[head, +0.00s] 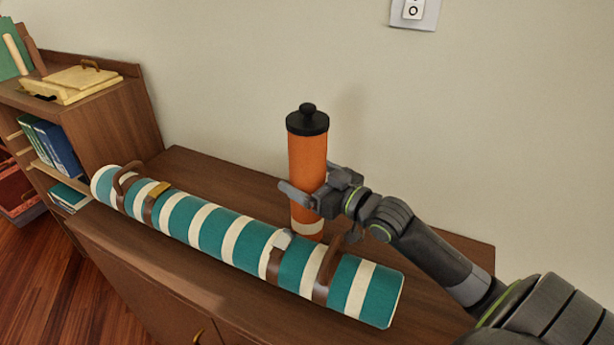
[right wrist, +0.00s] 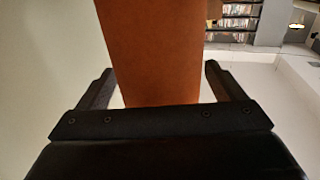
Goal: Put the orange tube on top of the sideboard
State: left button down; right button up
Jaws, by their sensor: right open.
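The orange tube (head: 308,165) with a black knobbed cap and a pale band near its base stands upright on top of the brown wooden sideboard (head: 205,162), close to the wall. My right gripper (head: 296,197) reaches it from the right, with its open fingers on either side of the tube. In the right wrist view the orange tube (right wrist: 150,50) fills the middle between the two finger bars, with a gap visible on each side. The tube's lower part is partly hidden by the rolled mat and my gripper. My left gripper is not in view.
A teal and cream striped roll (head: 215,237) with brown straps lies across the sideboard in front of the tube. A bookshelf (head: 120,115) with a yellow case (head: 70,85) and several books stands at the left. The wall is close behind; bare sideboard top shows left of the tube.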

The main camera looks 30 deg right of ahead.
aim_at(322, 184)
jog(key=p+v, duration=0.2)
jog(key=v, duration=0.3)
jog(key=shift+s+d+r, duration=0.1)
jog(key=shift+s+d, duration=0.05)
jog(key=shift+s, duration=0.2)
jog(key=shift+p+v, duration=0.65)
jog(key=shift+v, duration=0.15)
